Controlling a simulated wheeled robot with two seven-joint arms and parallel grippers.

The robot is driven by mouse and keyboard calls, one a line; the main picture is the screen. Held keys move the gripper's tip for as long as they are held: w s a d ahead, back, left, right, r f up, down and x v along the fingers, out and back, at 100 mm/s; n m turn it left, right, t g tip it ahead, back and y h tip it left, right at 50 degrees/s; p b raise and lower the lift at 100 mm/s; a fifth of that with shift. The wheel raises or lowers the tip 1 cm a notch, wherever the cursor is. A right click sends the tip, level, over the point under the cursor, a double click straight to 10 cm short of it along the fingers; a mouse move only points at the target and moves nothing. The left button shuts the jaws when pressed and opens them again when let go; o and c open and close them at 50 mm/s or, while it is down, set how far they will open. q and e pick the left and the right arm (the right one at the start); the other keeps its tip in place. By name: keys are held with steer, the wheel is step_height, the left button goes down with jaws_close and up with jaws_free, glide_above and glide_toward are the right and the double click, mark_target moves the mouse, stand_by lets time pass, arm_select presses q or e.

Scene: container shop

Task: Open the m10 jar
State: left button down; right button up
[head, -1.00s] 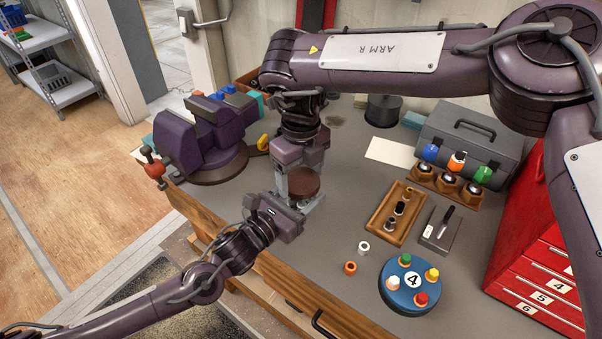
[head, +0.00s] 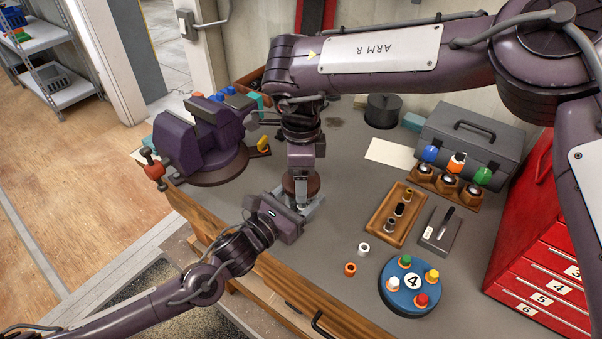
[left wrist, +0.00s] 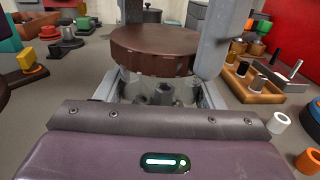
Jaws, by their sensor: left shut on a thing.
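A jar with a round brown lid (left wrist: 155,48) and a clear body (left wrist: 158,92) stands at the bench's front edge, with metal nuts showing inside. No m10 label shows. My left gripper (head: 298,200) is shut on the jar's body from the front, one finger on each side. My right gripper (head: 301,186) points straight down over the lid. In the left wrist view one of its fingers stands at the lid's right edge and the other at the far left. Whether they press on the lid is unclear. The lid sits over the body; any gap between them is hard to see.
A purple vise (head: 200,140) stands left of the jar. To the right are a wooden tray (head: 383,222), a white ring (head: 363,249), an orange ring (head: 350,269) and a blue round holder (head: 388,292). A grey toolbox (head: 470,140) and red drawers (head: 540,262) stand farther right.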

steer(key=shift+r, duration=0.15)
steer(key=shift+r, duration=0.95)
steer(key=shift+r, duration=2.05)
arm_select(q)
steer(key=shift+c, duration=1.4)
jaws_free()
